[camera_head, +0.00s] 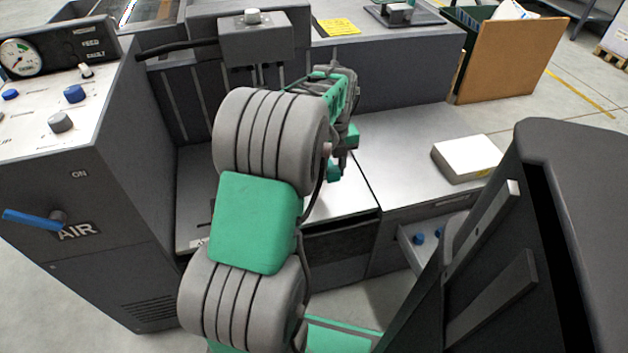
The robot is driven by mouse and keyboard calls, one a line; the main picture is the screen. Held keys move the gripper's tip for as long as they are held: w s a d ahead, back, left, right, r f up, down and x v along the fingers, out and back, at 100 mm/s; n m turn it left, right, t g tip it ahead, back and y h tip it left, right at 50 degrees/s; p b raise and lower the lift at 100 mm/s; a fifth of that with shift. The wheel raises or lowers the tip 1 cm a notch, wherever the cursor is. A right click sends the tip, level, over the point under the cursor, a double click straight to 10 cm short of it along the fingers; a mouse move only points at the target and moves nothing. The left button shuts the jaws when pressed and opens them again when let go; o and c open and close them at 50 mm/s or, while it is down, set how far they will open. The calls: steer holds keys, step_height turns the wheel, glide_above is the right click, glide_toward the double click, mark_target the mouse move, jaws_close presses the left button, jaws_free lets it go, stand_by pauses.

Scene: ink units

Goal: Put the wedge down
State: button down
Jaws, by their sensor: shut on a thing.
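My gripper (342,168) is at the end of my grey and green arm, low over the pale worktop in the middle of the view. It is shut on the wedge, seen as a small teal piece (334,172) at the fingertips. My arm and fingers hide much of it, so its shape is unclear. I cannot tell whether it touches the pale worktop (352,201) under it.
A white block (466,158) lies on the grey top to the right. An open drawer (412,243) with blue knobs is below it. A control panel (62,115) with a gauge and a blue AIR lever (35,218) stands left. Grey top between gripper and block is clear.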

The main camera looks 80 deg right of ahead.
steer(key=w+d+f, duration=0.1)
steer(key=f, duration=0.1)
steer(key=w+d+f+b, duration=0.1)
steer(key=w+d+f, duration=0.1)
steer(key=w+d+f+b, duration=0.1)
steer(key=w+f, duration=0.1)
steer(key=shift+w+d+f, duration=0.2)
steer(key=shift+d+f, duration=0.05)
steer(key=shift+f, duration=0.1)
steer(key=f, duration=0.1)
steer(key=f+b, duration=0.1)
steer(key=f, duration=0.1)
steer(key=shift+w+d+f, duration=0.2)
steer(key=shift+f, duration=0.05)
steer(key=shift+r, duration=0.1)
steer(key=c, duration=1)
jaws_free()
steer(key=shift+f, duration=0.2)
steer(key=shift+r, duration=0.1)
step_height(320, 180, up, 12)
steer(key=p, duration=0.3)
steer(key=shift+r, duration=0.1)
